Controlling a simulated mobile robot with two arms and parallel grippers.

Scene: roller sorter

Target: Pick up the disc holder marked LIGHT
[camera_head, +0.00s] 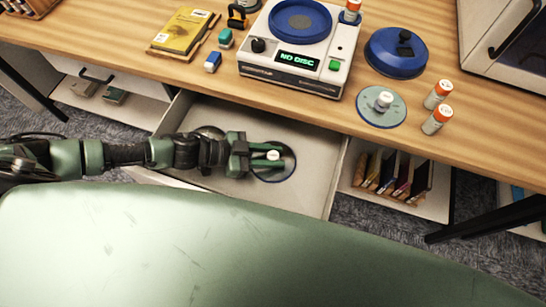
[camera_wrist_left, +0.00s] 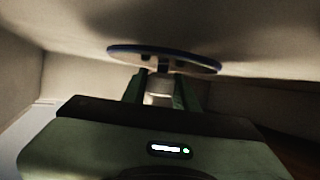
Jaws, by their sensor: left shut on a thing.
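My left gripper (camera_head: 281,156) reaches into the open drawer (camera_head: 312,190) and is shut on the white knob of a disc holder (camera_head: 290,174). The holder is a round disc with a dark blue rim, partly hidden by the fingers. In the left wrist view the disc (camera_wrist_left: 195,63) shows edge-on just beyond the fingers (camera_wrist_left: 160,90), with the pale knob between them. I cannot read a LIGHT marking on it. I cannot tell whether it touches the drawer floor. My right gripper is not in view.
On the table stand a sorter (camera_head: 252,70) reading NO DISC, a blue round unit (camera_head: 396,60), another disc (camera_head: 368,112) with a white knob, and orange-capped bottles (camera_head: 434,122). A yellow book (camera_head: 182,32) lies at left. Drawer walls surround my left gripper.

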